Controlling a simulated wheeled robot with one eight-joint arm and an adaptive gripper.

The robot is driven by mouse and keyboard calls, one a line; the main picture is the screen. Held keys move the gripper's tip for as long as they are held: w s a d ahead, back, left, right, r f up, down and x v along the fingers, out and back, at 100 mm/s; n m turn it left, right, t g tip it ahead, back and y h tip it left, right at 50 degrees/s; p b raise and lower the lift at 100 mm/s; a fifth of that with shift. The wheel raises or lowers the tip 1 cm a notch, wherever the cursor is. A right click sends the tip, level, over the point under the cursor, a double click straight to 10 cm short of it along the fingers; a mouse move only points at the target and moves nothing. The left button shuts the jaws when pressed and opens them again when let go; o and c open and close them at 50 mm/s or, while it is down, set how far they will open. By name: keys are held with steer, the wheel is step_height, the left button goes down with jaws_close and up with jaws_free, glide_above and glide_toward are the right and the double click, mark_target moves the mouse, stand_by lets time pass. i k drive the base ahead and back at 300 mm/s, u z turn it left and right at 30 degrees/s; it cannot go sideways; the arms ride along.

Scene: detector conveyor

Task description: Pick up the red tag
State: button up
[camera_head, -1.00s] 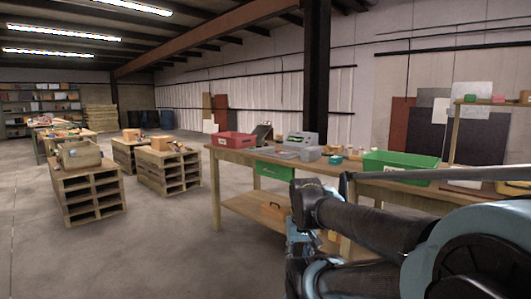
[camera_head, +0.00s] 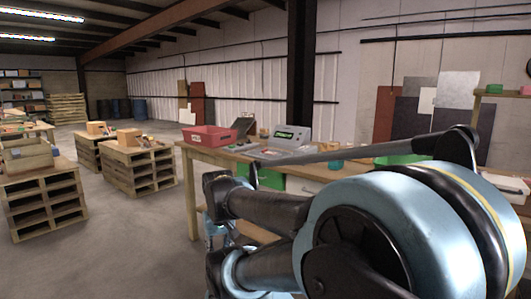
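I cannot make out a red tag in the head view. A wooden workbench (camera_head: 196,152) stands in the middle, partly behind my arm. On it are a red bin (camera_head: 208,137) at the left end, a grey device with a green display (camera_head: 287,138), and a green bin (camera_head: 400,160) at the right, mostly covered by my arm. My dark and light-blue arm fills the lower right. I cannot make out my gripper or its fingers, and much of the bench's right part is hidden.
Pallet stacks (camera_head: 140,168) with boxes stand left of the bench, and another pallet stack (camera_head: 45,205) is at the far left. Open concrete floor (camera_head: 120,240) lies between them and the bench. A dark steel column (camera_head: 301,70) rises behind the bench.

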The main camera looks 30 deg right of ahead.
mark_target(266, 150)
steer(key=z, duration=0.4)
steer(key=i, duration=0.85)
steer(key=z, duration=0.5)
